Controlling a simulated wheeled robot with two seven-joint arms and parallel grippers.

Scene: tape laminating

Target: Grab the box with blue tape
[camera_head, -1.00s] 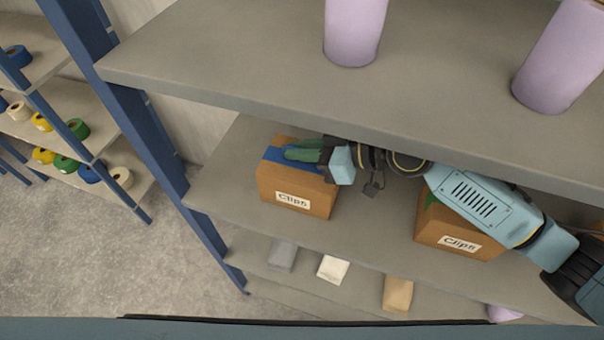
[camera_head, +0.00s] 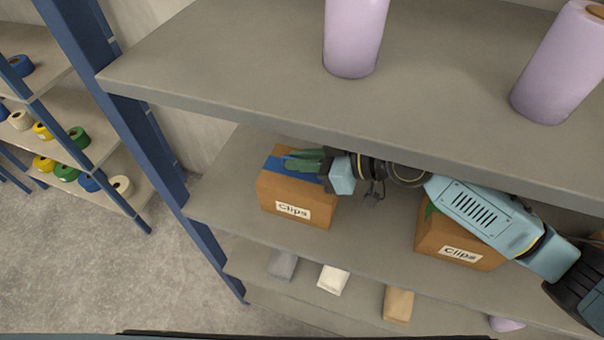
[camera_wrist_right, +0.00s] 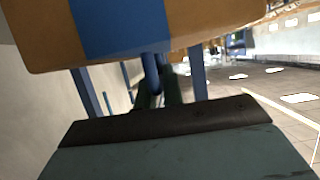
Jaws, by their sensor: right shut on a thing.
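The cardboard box with blue tape (camera_head: 294,210) sits on the middle shelf at its left part, with a "Clips" label on its front. The blue tape (camera_head: 275,163) runs over its top. My right gripper (camera_head: 300,162) comes in from the right with its green fingers at the top of this box and is shut on it. In the right wrist view the box with its blue tape (camera_wrist_right: 122,25) fills the top, close above the fingers, which it partly hides. My left gripper is not in view.
Another "Clips" box with green tape (camera_head: 455,240) stands to the right, partly behind my right arm. The upper shelf (camera_head: 240,60) overhangs close above the arm and bears purple rolls (camera_head: 352,35). A blue post (camera_head: 150,140) stands left of the box. Small packets lie on the lower shelf.

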